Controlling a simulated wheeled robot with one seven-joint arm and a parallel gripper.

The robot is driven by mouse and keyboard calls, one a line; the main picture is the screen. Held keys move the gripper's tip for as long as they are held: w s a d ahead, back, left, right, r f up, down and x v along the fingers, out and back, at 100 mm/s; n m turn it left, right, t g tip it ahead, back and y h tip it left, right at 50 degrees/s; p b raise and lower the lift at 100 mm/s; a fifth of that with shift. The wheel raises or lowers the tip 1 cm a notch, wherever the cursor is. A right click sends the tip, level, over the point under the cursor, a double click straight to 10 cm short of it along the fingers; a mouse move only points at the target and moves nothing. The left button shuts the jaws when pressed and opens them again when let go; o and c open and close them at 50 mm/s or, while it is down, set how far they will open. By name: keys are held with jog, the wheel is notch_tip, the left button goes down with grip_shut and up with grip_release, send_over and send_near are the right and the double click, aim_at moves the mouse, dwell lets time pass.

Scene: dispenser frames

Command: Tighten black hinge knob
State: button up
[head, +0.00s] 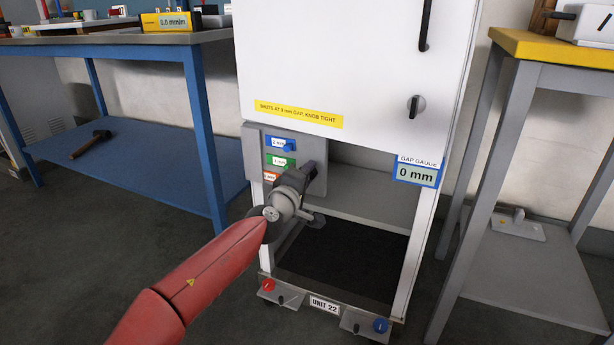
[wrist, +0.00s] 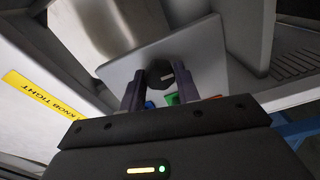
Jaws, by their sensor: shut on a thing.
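The black hinge knob (wrist: 181,74) sits in front of a grey plate in the wrist view, between the two fingers of my gripper (wrist: 160,80). The fingers are shut on it from both sides. In the head view my gripper (head: 311,172) is at the grey side plate (head: 255,150) of the white cabinet, and it hides the knob there. Blue, green and orange-red tags (head: 281,162) on that plate show just left of the gripper. The gap gauge (head: 416,173) on the right post reads 0 mm.
A blue bench (head: 130,165) stands left and a grey stand (head: 540,255) right. Red and blue floor pedals sit at the cabinet base.

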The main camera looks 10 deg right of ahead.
jog(key=o, duration=1)
jog(key=v, duration=0.8)
jog(key=shift+p, duration=0.35)
